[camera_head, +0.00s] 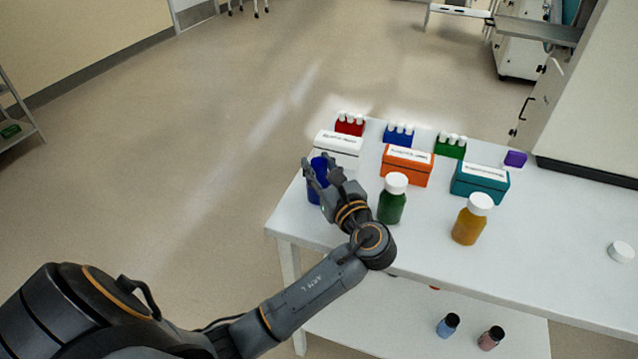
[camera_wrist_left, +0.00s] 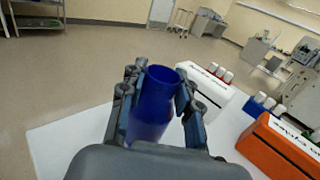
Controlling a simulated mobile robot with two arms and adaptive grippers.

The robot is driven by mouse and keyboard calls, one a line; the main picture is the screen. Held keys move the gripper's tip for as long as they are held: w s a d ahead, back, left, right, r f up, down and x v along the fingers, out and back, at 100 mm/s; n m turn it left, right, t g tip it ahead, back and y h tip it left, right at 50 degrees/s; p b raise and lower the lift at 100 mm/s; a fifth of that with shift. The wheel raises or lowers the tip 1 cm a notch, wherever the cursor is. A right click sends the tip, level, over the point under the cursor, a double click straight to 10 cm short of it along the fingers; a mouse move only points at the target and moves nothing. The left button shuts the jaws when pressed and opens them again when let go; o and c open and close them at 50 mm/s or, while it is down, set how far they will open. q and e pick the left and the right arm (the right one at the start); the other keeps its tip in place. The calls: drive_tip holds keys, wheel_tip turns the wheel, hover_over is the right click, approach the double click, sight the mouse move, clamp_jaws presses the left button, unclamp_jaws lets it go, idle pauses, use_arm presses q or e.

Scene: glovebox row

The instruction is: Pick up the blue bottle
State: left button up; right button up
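The blue bottle (camera_head: 317,190) is at the left end of the white table, without a cap on its open top. In the left wrist view the blue bottle (camera_wrist_left: 154,105) stands between the two fingers, which lie against its sides. My left gripper (camera_head: 321,170) is closed around its upper part, and the fingers hide some of it. The left gripper (camera_wrist_left: 160,92) also fills the lower part of the wrist view. I cannot tell whether the bottle's base touches the table. My right gripper is not in view.
Right of my left gripper stand a green bottle (camera_head: 391,204) and an amber bottle (camera_head: 469,224). Behind are white (camera_head: 338,148), orange (camera_head: 405,168) and teal (camera_head: 480,184) boxes. A white cap (camera_head: 621,251) lies at the right. The table's (camera_head: 560,265) right part is mostly clear.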

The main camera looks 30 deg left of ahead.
use_arm(q)
clamp_jaws()
drive_tip(key=shift+r, duration=0.15)
